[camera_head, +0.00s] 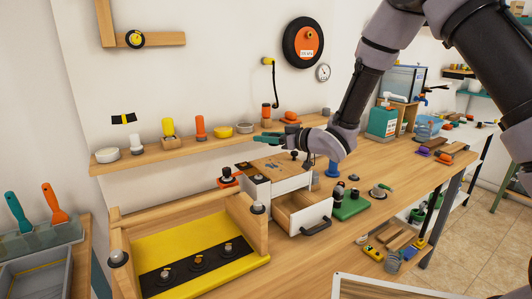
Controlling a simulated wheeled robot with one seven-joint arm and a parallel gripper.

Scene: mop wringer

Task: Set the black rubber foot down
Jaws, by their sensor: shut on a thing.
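My gripper (268,138) reaches left from the wrist, above the small wooden cabinet and in front of the wall shelf. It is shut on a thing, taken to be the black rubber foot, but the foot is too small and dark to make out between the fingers. Several black round pieces with metal tops stand on the black strip (181,276) in the yellow-floored wooden tray (190,210).
The cabinet's drawer (306,216) stands open toward the front. A green block (351,208) with dark pieces lies to its right. The wall shelf (185,148) holds several small items. Bare worktop (300,268) shows in front of the drawer.

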